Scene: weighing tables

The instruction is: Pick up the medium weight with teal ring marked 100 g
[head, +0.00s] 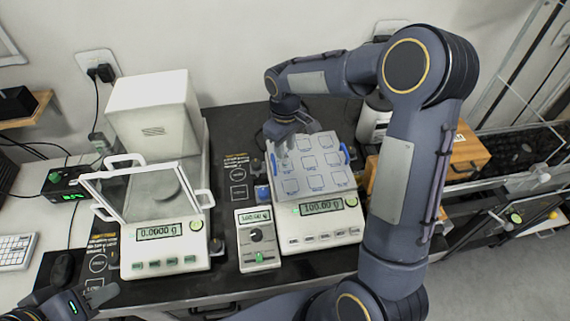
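I cannot make out a teal-ringed weight marked 100 g for sure. My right gripper (283,150) points down over the back left of the clear-grey tray (318,184) with marked squares. The tray lies on the right balance (290,238), whose display reads 100.00 g. The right fingertips are small and partly hidden, so whether they hold anything is unclear. My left gripper (97,297) is low at the bottom left, away from the tray; its fingers are partly seen. A small blue object (262,193) stands left of the tray.
A left balance (166,262) with a raised glass shield (130,193) reads 0.0000 g. A wooden box (467,158) is at the right. My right arm crosses the right side of the dark table.

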